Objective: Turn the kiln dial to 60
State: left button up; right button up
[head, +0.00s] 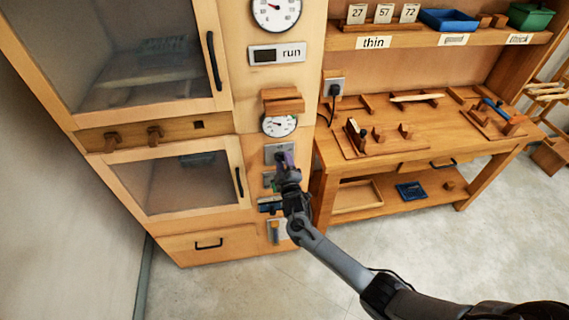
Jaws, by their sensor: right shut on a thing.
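The kiln (238,212) is a tall pale wood cabinet at the left, with a narrow control panel on its right side. My right gripper (283,162) reaches the panel at a grey plate (273,150) below the lower gauge. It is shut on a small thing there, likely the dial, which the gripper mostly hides. The dial's setting cannot be read. The lower round gauge (279,125) sits under a small wooden ledge (283,100). A display reading "run" (277,54) and an upper round gauge (276,12) are above. My left gripper is not in view.
A wooden workbench (400,165) with tools stands right of the kiln. A shelf (440,38) above it holds number cards 27, 57 and 72 and coloured trays. Both glazed kiln doors (185,180) look shut. The floor in front is clear.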

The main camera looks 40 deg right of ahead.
jog(key=m, duration=0.7)
jog(key=a+m+b, duration=0.1)
jog(key=m, duration=0.3)
jog(key=shift+w+f, duration=0.2)
jog(key=shift+f, duration=0.15)
jog(key=shift+d+m, duration=0.1)
jog(key=shift+m, duration=0.2)
jog(key=o, duration=1.1)
jog(key=shift+r, duration=0.1)
jog(key=shift+c, duration=0.2)
